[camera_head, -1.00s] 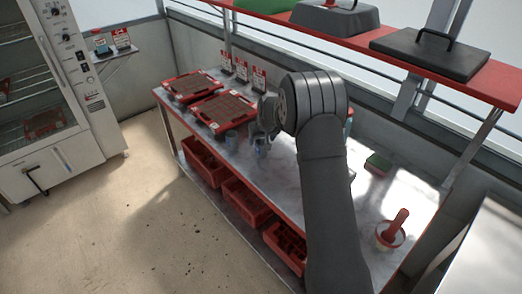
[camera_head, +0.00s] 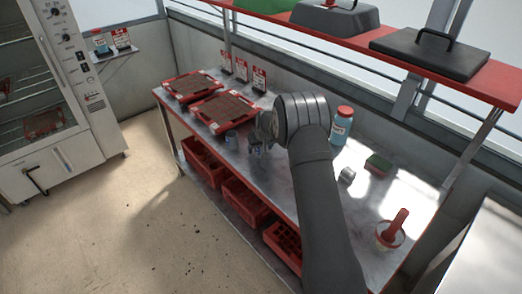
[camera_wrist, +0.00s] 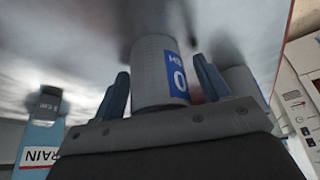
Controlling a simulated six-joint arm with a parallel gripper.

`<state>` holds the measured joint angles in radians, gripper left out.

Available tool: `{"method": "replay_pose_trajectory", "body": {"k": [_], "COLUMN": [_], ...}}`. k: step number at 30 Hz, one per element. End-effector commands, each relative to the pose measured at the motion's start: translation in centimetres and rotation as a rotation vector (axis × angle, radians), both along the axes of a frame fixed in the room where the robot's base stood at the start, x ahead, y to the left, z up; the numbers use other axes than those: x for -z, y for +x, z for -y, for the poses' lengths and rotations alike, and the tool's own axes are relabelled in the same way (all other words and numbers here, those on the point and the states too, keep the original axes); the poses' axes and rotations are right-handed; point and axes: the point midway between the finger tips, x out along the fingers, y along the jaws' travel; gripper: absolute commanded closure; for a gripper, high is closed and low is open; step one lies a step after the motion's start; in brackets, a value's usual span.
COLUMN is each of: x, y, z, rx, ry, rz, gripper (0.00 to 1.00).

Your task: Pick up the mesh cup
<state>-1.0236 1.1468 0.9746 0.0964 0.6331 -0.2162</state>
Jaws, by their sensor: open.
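My gripper (camera_head: 257,150) is over the front part of the steel bench in the head view, mostly behind my own arm. In the wrist view its two blue fingers (camera_wrist: 162,88) are open, one on each side of a grey cup (camera_wrist: 150,70) with a blue and white label. I cannot tell whether the fingers touch it. A second grey cup-like thing (camera_wrist: 242,82) shows behind the right finger. I see no clear mesh on either, so I cannot tell which is the mesh cup. A small blue-grey cup (camera_head: 231,136) stands left of my gripper in the head view.
Two red trays of soil (camera_head: 192,86) lie at the bench's far left. A blue bottle with a red cap (camera_head: 342,126), a small silver piece (camera_head: 347,175), a green-topped block (camera_head: 378,164) and a red-handled tool in a pot (camera_head: 391,232) are to the right. A shelf (camera_head: 400,50) hangs above.

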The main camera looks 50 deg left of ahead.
Motion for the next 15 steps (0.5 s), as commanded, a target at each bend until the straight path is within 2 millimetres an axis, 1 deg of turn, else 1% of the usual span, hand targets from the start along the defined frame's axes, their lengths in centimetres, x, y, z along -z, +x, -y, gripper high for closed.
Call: {"method": "replay_pose_trajectory", "body": {"k": [1,5,6,8,9,15], "x": [-0.01,-0.01,-0.01,-0.01,-0.01,-0.04], "y": [-0.01,-0.01,-0.02,-0.02,-0.02,-0.01], "z": [0.01,0.01,0.01,0.02,0.02,0.01], "rx": [0.0,0.0,0.0,0.0,0.0,0.0], "ry": [0.0,0.0,0.0,0.0,0.0,0.0], "rz": [0.0,0.0,0.0,0.0,0.0,0.0], "gripper": [0.31,0.56,0.64,0.76,0.79,0.79]}}
